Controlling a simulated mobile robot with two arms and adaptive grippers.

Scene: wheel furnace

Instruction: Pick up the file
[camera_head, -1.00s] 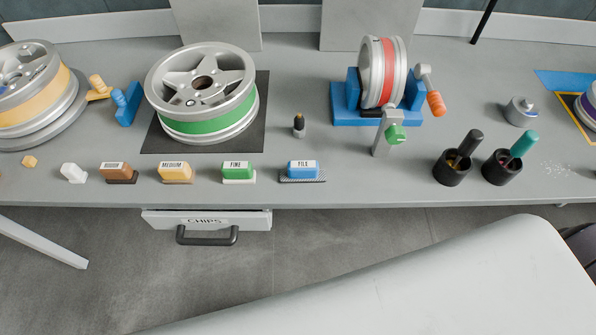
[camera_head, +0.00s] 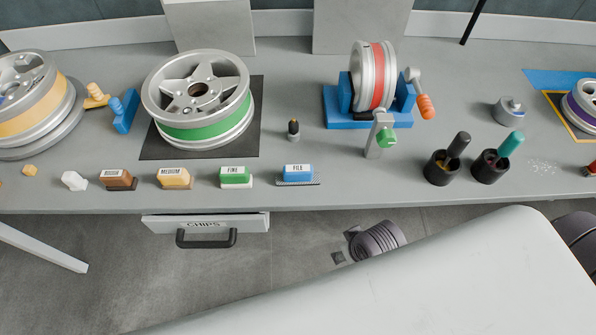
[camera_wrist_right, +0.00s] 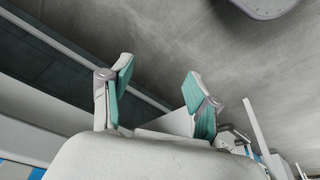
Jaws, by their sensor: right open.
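The file (camera_head: 298,174) is a blue block labelled FILE with a dark, rough-looking underside. It lies near the front edge of the grey workbench (camera_head: 350,190) in the head view, right of the green FINE block (camera_head: 236,176). My right gripper (camera_wrist_right: 158,75) shows in the right wrist view with its two teal-padded fingers apart and nothing between them. The file is not recognisable in that view. Neither gripper's fingers show in the head view. My left gripper is not in view.
Several labelled blocks, including the yellow MEDIUM block (camera_head: 174,178), line the front edge. A green-banded wheel (camera_head: 205,130) stands behind them. A red-banded wheel (camera_head: 376,75) sits in a blue stand. Black cups (camera_head: 443,168) hold tools at right. A CHIPS drawer (camera_head: 253,222) is below.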

